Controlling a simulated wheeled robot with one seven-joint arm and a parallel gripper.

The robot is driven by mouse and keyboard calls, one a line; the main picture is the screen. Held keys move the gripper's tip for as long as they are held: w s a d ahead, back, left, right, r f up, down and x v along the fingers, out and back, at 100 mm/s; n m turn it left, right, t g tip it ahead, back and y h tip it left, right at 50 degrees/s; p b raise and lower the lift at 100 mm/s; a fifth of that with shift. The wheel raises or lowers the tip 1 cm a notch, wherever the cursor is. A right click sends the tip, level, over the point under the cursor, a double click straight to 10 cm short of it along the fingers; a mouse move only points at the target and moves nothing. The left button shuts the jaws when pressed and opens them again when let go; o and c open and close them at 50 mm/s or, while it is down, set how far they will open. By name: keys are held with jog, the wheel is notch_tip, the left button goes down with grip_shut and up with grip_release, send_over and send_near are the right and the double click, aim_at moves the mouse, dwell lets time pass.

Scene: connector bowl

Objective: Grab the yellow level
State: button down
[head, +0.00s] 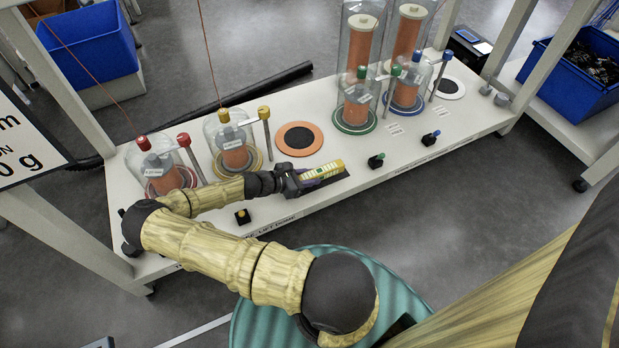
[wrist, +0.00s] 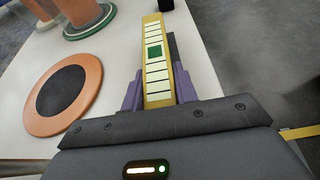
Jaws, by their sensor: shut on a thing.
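The yellow level (head: 325,170) is a flat yellow bar with pale segments, over the white bench's front part in the head view. In the wrist view the level (wrist: 155,66) points away from me and shows a green square near its middle. My gripper (head: 308,178) is shut on the level, with purple fingers on both sides of it in the wrist view (wrist: 157,92). A dark patch shows beside and under the level in the head view. I cannot tell whether the level touches the bench.
An orange ring with a black centre (head: 299,138) lies behind my gripper. Glass-covered orange cylinders stand left (head: 236,150) and right (head: 358,104) on the white bench (head: 330,120). Blue bins (head: 92,45) stand beyond.

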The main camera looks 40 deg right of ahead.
notch_tip(320, 180, up, 8)
jog(key=p, duration=0.5)
jog(key=shift+r, duration=0.2)
